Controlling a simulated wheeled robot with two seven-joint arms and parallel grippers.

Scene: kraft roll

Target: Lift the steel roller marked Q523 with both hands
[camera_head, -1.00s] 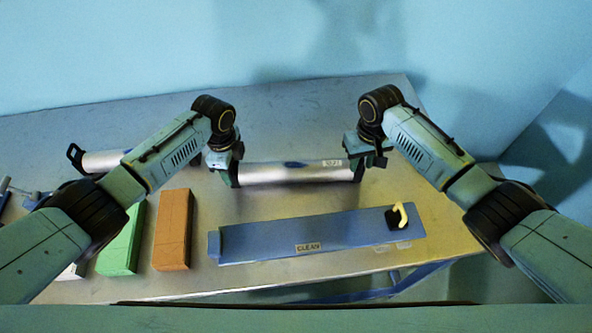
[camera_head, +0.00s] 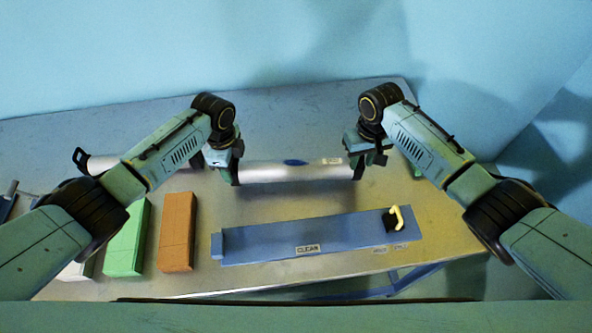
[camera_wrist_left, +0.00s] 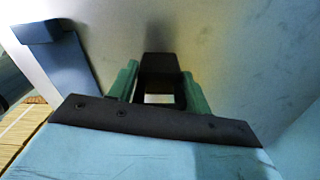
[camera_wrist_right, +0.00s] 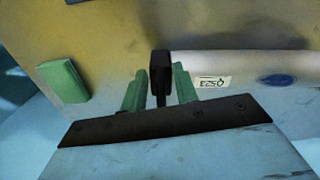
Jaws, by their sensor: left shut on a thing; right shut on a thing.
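The steel roller (camera_head: 300,173) spans between my two grippers in the head view, roughly level. Its tag reads Q523 upside down in the right wrist view (camera_wrist_right: 211,82), beside a blue oval mark. My left gripper (camera_head: 228,172) is shut on the roller's left end; in the left wrist view a black end handle (camera_wrist_left: 161,72) sits between its green fingers. My right gripper (camera_head: 360,163) is shut on the black handle (camera_wrist_right: 160,68) at the other end. The roller appears to hang a little above the metal table (camera_head: 290,110).
Orange (camera_head: 176,232), green (camera_head: 125,238) and white blocks stand left. Another roller (camera_head: 105,163) lies behind my left arm. A green piece (camera_head: 411,172) is right of my right gripper.

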